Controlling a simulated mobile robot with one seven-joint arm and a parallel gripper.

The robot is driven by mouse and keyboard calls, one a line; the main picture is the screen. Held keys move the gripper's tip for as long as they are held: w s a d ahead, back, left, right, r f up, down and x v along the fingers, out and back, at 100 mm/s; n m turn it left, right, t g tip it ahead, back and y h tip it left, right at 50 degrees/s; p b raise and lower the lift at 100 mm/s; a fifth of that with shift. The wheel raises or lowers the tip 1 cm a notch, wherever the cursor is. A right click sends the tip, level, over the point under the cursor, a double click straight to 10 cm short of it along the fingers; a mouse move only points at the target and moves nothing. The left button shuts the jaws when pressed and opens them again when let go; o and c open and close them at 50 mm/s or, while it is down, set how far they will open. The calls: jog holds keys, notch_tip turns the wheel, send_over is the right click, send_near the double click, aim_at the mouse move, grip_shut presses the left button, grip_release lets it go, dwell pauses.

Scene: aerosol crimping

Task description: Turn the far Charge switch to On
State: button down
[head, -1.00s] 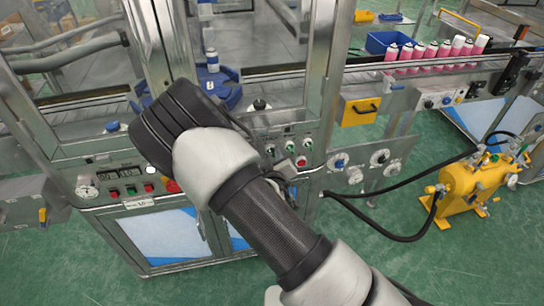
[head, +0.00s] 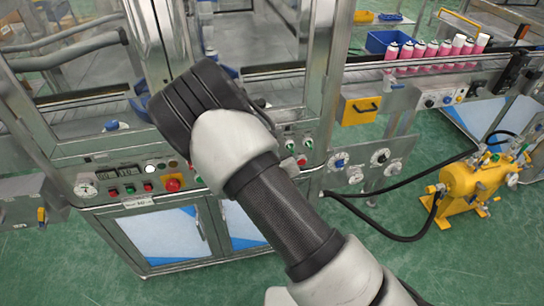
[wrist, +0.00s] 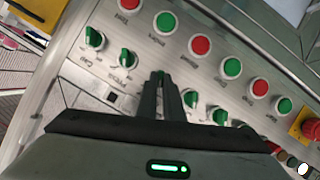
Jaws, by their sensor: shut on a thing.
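The control panel (wrist: 70,70) fills much of the wrist view, with a row of green-handled rotary switches. Two of them, a first switch (wrist: 95,39) and a second switch (wrist: 126,58), show left of my gripper (wrist: 161,78). A third switch (wrist: 191,98) and a fourth switch (wrist: 220,116) show right of it. My gripper is shut on a switch in this row; its fingers hide most of that switch, including its angle. The labels are too small and turned to read surely. In the head view my gripper's fingertips are hidden behind my arm.
Red and green push buttons (wrist: 201,45) line the panel beside the switches. A red emergency stop (wrist: 311,129) sits at the right of the wrist view. In the head view, a yellow pump unit (head: 470,190) with black hoses stands right, and pink cans (head: 418,50) stand on the conveyor.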

jog(key=shift+w+d+f+m+g+y+b, duration=0.15)
jog(key=shift+m+y+b, duration=0.65)
jog(key=shift+m+b, duration=0.6)
jog(key=shift+s+d+r+m+g+y+b, duration=0.1)
jog(key=shift+d+m+g+y+b, duration=0.1)
jog(key=shift+m+y+b, duration=1.1)
jog(key=shift+w+d+f+m+g+y+b, duration=0.25)
jog(key=shift+m+b, duration=0.65)
jog(key=shift+b, duration=1.05)
jog(key=shift+s+a+r, duration=0.15)
jog(key=shift+s+r, duration=0.05)
jog(key=shift+r, duration=0.05)
jog(key=c, duration=1.9)
grip_release()
